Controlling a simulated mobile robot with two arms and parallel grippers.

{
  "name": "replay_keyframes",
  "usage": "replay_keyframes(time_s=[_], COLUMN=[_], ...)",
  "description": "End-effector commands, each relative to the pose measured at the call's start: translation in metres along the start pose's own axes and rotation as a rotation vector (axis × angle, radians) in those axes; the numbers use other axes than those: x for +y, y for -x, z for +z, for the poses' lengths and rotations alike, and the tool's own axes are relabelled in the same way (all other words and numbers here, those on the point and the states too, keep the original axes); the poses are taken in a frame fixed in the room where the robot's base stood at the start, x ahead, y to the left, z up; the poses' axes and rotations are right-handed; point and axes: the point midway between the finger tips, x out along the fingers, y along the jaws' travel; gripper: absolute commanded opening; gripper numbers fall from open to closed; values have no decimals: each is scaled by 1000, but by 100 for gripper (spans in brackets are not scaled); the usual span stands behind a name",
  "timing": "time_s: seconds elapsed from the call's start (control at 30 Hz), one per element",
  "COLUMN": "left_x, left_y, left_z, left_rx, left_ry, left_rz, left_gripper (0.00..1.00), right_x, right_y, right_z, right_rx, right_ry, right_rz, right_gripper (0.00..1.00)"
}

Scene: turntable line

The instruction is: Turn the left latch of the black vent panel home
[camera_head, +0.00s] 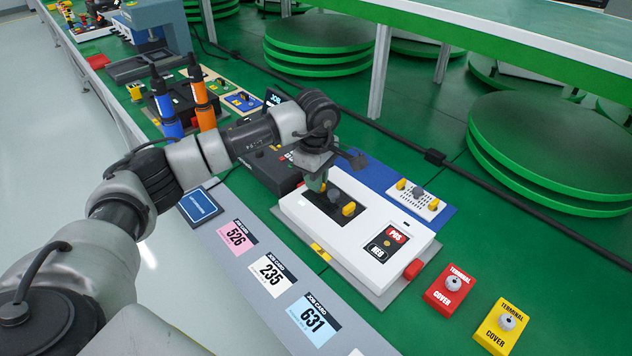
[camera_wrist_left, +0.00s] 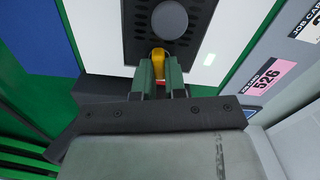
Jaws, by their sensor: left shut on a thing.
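The black vent panel (camera_head: 332,209) is set in the top of a white unit (camera_head: 371,226). In the head view a yellow latch (camera_head: 349,209) shows at its right end. My left gripper (camera_head: 319,184) reaches down at the panel's left end and hides most of that end. In the left wrist view its two green fingers (camera_wrist_left: 161,83) are shut on the yellow left latch (camera_wrist_left: 158,61), at the edge of the perforated black panel (camera_wrist_left: 135,30). The latch's lower part is hidden between the fingers. My right gripper is not in view.
Job cards (camera_head: 271,273) lie on the grey strip in front of the unit. Red (camera_head: 449,290) and yellow (camera_head: 502,325) terminal covers stand at the right. A blue mat with a white plate (camera_head: 415,199) lies behind. Blue and orange bottles (camera_head: 201,101) stand at the left.

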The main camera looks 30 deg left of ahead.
Motion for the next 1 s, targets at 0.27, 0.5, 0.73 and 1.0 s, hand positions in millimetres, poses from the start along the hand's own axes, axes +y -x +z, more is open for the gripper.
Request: replay_keyframes(time_s=[0.27, 0.5, 0.73, 1.0], left_x=[2, 2, 2, 2], left_y=[0, 1, 1, 1], left_z=[0, 0, 0, 0], left_rx=[0, 1, 0, 0], left_ry=[-148, -204, -212, -211], left_rz=[3, 2, 2, 2], left_gripper=[0, 0, 0, 22], right_x=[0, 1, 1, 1], right_y=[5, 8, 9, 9], right_z=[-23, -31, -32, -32], right_rx=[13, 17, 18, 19], right_ry=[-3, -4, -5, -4], right_rz=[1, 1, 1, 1], right_gripper=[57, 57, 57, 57])
